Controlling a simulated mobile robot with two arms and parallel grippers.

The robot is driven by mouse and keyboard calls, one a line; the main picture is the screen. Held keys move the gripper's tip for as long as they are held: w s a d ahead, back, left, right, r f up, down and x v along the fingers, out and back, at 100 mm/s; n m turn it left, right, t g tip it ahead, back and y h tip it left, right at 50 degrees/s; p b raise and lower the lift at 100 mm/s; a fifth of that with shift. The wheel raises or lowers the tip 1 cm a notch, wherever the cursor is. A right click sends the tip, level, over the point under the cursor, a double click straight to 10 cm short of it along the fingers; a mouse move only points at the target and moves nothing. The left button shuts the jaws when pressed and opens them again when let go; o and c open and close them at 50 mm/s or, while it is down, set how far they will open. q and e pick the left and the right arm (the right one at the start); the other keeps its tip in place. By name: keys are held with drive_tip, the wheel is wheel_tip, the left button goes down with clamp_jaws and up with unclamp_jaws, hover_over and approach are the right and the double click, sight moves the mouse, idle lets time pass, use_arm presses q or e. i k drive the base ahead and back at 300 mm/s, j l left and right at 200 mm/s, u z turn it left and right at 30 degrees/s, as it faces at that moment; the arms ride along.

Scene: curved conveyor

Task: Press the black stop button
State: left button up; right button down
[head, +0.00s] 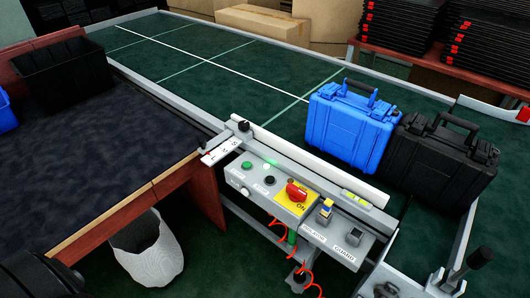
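The black stop button (270,180) sits on the grey control panel (236,182) at the conveyor's near side, in the middle of the head view. It is small and round, with a small label below it. A green button (247,166) is to its left. A red rotary switch (296,192) on a yellow plate marked ON is to its right. Nothing covers the black button. I see neither gripper. A dark rounded shape cut off at the lower left corner may be part of my arm; I cannot tell.
A blue case (348,125) and a black case (443,160) stand upright on the green conveyor (200,70) behind the panel. A dark-topped table (110,150) with a black bin (62,72) is at left. A white bin (150,258) and red cables (307,268) are below.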

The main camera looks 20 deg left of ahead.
sight(270, 180)
drive_tip(key=i+j, duration=0.15)
drive_tip(key=j, duration=0.2)
drive_tip(key=i+j, duration=0.2)
drive_tip(key=j, duration=0.2)
drive_tip(key=i+j, duration=0.15)
drive_tip(key=j, duration=0.2)
drive_tip(key=i+j, duration=0.15)
drive_tip(key=j, duration=0.25)
drive_tip(key=i+j, duration=0.2)
drive_tip(key=j, duration=0.15)
